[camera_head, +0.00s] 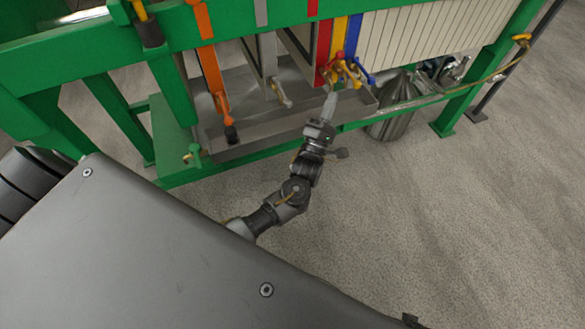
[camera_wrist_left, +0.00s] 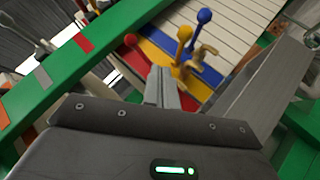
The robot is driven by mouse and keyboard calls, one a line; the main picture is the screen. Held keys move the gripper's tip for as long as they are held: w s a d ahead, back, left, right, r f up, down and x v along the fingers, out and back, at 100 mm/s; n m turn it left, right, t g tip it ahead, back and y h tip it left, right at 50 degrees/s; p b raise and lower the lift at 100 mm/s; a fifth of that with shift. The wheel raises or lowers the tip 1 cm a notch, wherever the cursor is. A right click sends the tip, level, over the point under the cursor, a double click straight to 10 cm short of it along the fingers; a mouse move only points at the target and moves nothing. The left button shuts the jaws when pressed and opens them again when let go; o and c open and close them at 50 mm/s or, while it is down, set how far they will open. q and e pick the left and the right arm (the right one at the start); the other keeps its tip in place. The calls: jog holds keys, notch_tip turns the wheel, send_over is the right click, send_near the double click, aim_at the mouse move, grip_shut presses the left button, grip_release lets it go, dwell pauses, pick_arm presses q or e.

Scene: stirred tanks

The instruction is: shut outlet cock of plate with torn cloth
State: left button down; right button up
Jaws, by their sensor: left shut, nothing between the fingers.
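A green press frame (camera_head: 270,25) holds plates with coloured edges, and cocks sit at their lower ends. The orange cock (camera_head: 222,103) and grey cock (camera_head: 280,92) stand apart to the left. Red, yellow (camera_head: 341,68) and blue (camera_head: 364,76) cocks crowd together on the right. In the left wrist view, the yellow (camera_wrist_left: 184,36) and blue (camera_wrist_left: 204,16) handles stick up beside a brass spout (camera_wrist_left: 203,57). My left gripper (camera_head: 331,95) is shut and empty, just below and in front of this cluster; contact is unclear. I cannot see which plate has torn cloth.
A grey metal drip tray (camera_head: 255,138) lies under the plates. A steel conical vessel (camera_head: 395,112) stands right of the gripper, behind a green lower rail (camera_head: 440,109). Pale plates (camera_head: 430,35) fill the upper right. The floor (camera_head: 440,220) in front is clear.

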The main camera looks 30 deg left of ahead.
pick_arm(q)
jog(key=a+v, duration=0.1)
jog(key=v, duration=0.9)
jog(key=s+f+m+g+h+p, duration=0.2)
jog(key=s+f+m+g+p, duration=0.2)
jog(key=f+m+g+p, duration=0.5)
notch_tip(320, 180, down, 7)
jog(key=shift+s+a+r+m+h+p, duration=0.1)
jog(key=shift+s+a+m+h+p, duration=0.3)
jog(key=shift+m+p, duration=0.25)
